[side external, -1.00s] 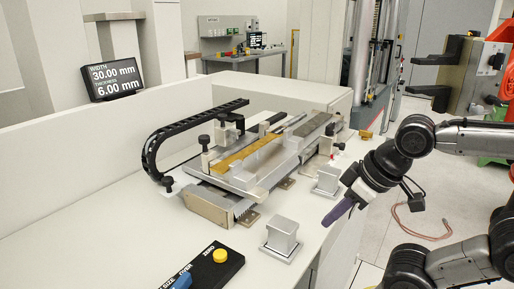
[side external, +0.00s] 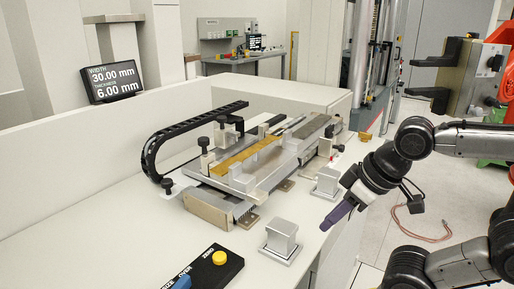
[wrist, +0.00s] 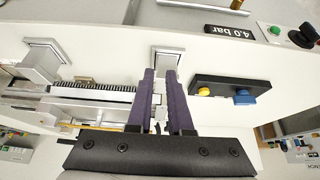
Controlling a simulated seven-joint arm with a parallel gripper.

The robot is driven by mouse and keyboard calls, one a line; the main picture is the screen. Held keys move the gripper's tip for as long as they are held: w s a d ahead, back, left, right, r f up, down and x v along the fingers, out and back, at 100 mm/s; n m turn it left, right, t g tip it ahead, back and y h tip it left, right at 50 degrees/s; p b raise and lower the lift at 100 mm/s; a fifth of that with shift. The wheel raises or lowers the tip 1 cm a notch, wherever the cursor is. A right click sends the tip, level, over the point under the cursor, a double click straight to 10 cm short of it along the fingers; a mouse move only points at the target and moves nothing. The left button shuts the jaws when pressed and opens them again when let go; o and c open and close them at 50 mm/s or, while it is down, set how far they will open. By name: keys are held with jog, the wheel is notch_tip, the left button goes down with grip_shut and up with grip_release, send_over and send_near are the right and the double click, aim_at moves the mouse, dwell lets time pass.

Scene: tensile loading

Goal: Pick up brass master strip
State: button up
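The brass strip (side external: 248,153) lies flat along the metal measuring fixture (side external: 225,180) on the white bench, in the side view. A grey block stands at its front side and partly hides it. My gripper (side external: 325,226) hangs at the bench's right edge, to the right of and apart from the strip, with its purple fingers pointing down and left. In the wrist view, the two fingers of my gripper (wrist: 160,72) stand a little apart with nothing held between them.
Two metal pedestals (side external: 281,238) (side external: 327,182) stand on the bench near my gripper. A black cable chain (side external: 160,142) arches behind the fixture. A black button box (side external: 215,265) sits at the front. The bench's left front is clear.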

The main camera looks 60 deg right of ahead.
jog(key=o, duration=0.8)
